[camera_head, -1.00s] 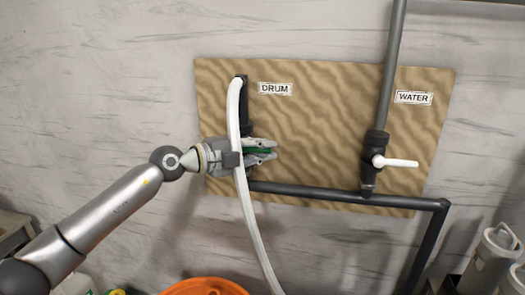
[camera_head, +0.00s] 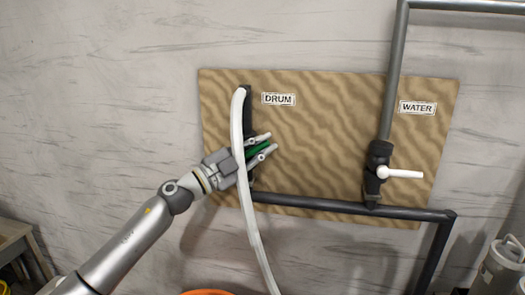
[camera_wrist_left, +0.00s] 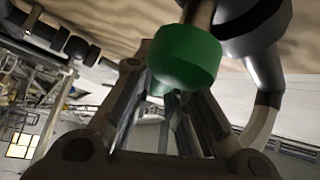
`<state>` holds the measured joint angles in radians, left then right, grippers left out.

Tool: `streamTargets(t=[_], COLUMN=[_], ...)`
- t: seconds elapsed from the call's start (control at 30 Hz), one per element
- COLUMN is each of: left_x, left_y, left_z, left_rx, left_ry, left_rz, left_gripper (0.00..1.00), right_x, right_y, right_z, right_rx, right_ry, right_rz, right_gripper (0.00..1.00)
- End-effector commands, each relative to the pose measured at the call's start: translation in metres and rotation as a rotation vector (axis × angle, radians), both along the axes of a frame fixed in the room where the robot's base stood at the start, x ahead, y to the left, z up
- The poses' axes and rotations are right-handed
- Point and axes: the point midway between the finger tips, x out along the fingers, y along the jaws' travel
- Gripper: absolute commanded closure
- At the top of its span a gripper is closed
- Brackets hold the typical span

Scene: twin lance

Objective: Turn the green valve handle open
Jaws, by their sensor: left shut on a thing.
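The green valve handle (camera_head: 257,149) is on the drum pipe, under the DRUM label (camera_head: 278,99). My left gripper (camera_head: 262,147) is shut on it, with one finger above and one below it. The gripper is tilted, pointing up to the right. In the left wrist view the green handle (camera_wrist_left: 184,58) shows large between the fingers, beside a dark valve body (camera_wrist_left: 252,25). A white hose (camera_head: 246,190) crosses in front of the gripper and hides part of the valve. My right gripper is not in view.
A white valve handle (camera_head: 402,173) points right on the pipe under the WATER label (camera_head: 417,108). A dark pipe (camera_head: 340,205) runs along the bottom of the tan board (camera_head: 320,140). A grey container (camera_head: 500,268) stands at lower right, and an orange rim (camera_head: 207,292) shows at the bottom.

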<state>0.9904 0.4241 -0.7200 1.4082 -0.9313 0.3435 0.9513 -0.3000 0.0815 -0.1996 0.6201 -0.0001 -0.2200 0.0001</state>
Motion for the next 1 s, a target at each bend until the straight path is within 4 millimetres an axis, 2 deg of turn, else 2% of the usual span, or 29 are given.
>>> streamTargets(t=[0.47, 0.5, 0.63, 1.0], left_x=[-0.0001, -0.0001, -0.0001, -0.0015], left_y=[0.0003, 0.0003, 0.0004, 0.0036], left_z=[0.0005, 0.0005, 0.0005, -0.0007], left_rx=[-0.013, -0.013, -0.013, -0.013], left_ry=[0.003, 0.003, 0.003, 0.003], left_rz=[-0.001, -0.001, -0.001, 0.000], left_gripper=[1.00, 0.81, 0.65, 0.64], right_x=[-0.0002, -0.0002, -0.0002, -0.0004], right_y=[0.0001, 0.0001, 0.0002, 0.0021], right_z=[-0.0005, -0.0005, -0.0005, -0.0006], right_rx=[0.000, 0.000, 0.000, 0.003], right_ry=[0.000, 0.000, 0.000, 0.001], right_rz=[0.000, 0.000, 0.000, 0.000], right_gripper=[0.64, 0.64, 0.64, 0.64])
